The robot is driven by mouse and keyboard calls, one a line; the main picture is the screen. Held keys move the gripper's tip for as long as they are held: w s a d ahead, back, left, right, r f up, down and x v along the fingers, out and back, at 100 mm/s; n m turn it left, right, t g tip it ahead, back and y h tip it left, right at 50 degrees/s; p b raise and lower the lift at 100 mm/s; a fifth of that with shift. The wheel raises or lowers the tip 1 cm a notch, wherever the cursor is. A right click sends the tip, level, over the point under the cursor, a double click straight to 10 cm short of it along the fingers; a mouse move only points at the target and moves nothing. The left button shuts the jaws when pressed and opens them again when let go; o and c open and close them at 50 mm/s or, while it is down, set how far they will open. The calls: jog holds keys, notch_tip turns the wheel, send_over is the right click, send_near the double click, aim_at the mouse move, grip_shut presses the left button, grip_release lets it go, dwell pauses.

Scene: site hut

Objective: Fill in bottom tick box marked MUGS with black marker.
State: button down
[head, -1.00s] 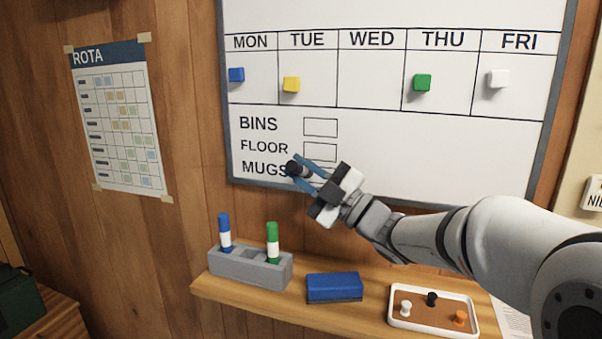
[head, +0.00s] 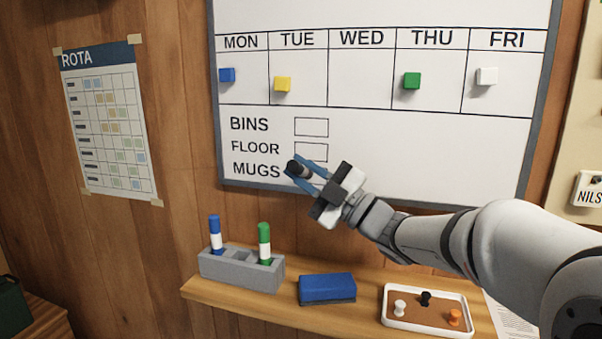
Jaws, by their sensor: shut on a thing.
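The whiteboard (head: 420,165) hangs on the wood wall with the labels BINS, FLOOR and MUGS (head: 256,170) at its lower left. The BINS tick box (head: 311,127) and the FLOOR tick box (head: 311,149) are visible and empty. The MUGS tick box is hidden behind my gripper. My gripper (head: 308,172) is shut on a black marker (head: 297,169), whose dark end shows between the blue fingers just right of the word MUGS. I cannot tell whether the marker touches the board.
Below, a wooden shelf (head: 235,299) carries a grey holder (head: 240,270) with a blue marker (head: 215,235) and a green marker (head: 264,244), a blue eraser (head: 327,287) and a white tray (head: 430,328) of pins. Coloured magnets sit on the day grid. A rota sheet (head: 105,130) hangs left.

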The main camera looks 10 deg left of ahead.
jog(key=shift+d, duration=0.1)
jog(key=shift+d+f+b, duration=0.1)
jog(key=shift+d+b, duration=0.25)
jog(key=shift+b, duration=0.05)
jog(key=shift+d, duration=0.2)
jog(key=shift+s+d+b, duration=0.1)
jog(key=shift+d+b, duration=0.25)
jog(key=shift+d, duration=0.05)
jog(key=shift+b, duration=0.4)
jog(key=shift+b, duration=0.3)
jog(key=shift+b, duration=0.7)
